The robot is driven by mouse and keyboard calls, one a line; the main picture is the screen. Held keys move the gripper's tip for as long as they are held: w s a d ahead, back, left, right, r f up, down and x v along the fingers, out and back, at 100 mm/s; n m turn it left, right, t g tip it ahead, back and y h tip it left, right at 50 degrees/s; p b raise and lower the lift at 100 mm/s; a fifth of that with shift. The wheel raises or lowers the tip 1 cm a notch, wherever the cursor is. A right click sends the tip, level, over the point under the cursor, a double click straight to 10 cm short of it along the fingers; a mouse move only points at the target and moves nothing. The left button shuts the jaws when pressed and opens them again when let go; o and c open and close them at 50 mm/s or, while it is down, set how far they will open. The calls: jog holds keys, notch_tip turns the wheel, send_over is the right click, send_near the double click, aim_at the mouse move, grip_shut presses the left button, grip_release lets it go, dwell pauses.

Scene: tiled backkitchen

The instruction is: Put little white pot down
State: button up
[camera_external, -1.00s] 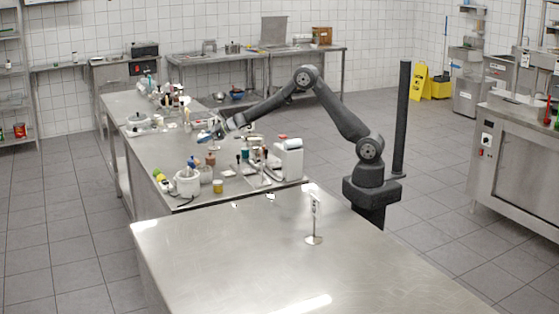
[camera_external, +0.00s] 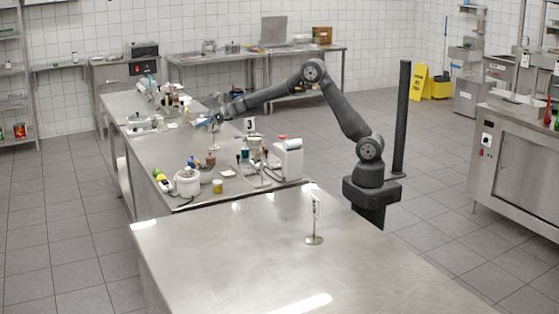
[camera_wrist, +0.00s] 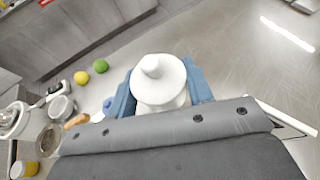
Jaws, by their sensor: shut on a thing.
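The little white pot (camera_wrist: 158,85), with a round knob on its lid, sits between the blue fingers of my gripper (camera_wrist: 160,92) in the wrist view. A blue finger shows on either side of it, and the gripper is shut on it. Its underside is hidden, so I cannot tell its height over the counter. In the external view my gripper (camera_external: 212,118) is over the far part of the long steel counter (camera_external: 228,197). The pot is too small to make out there.
A lime (camera_wrist: 100,66) and a lemon (camera_wrist: 81,78) lie left of the pot in the wrist view. A yellow jar (camera_external: 217,186), a white crock (camera_external: 187,184) and a white canister (camera_external: 288,158) crowd the counter's near end. A number stand (camera_external: 250,126) rises close to my gripper.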

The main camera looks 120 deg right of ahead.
jog(key=shift+w+a+r, duration=0.15)
jog(key=shift+r, duration=0.15)
jog(key=w+a+n+y, duration=0.25)
jog(key=w+a, duration=0.45)
jog(key=a, duration=0.7)
jog(key=w+a+n+y, duration=0.25)
jog(key=w+a, duration=0.55)
jog(key=a, duration=0.6)
jog(key=w+a+n+y, duration=0.25)
jog(key=w+a, duration=0.45)
jog(key=a, duration=0.7)
jog(key=w+a+n+y, duration=0.15)
jog(key=a+y, duration=0.25)
jog(key=a, duration=1.4)
jog(key=s+a+n+g+y, duration=0.1)
jog(key=s+a+n, duration=0.15)
jog(key=a, duration=0.75)
jog(key=s+a+n+g+y, duration=0.1)
jog(key=s+a, duration=0.2)
jog(key=a, duration=0.8)
jog(key=s+a+n+g+y, duration=0.1)
jog(key=s+a+y, duration=0.1)
jog(key=a, duration=0.8)
jog(key=n+g+y, duration=0.2)
jog(key=n+g, duration=0.2)
jog(key=n, duration=0.1)
send_over(348, 284)
notch_tip(348, 284, down, 15)
jog(key=shift+f, duration=0.1)
jog(key=shift+m, duration=0.25)
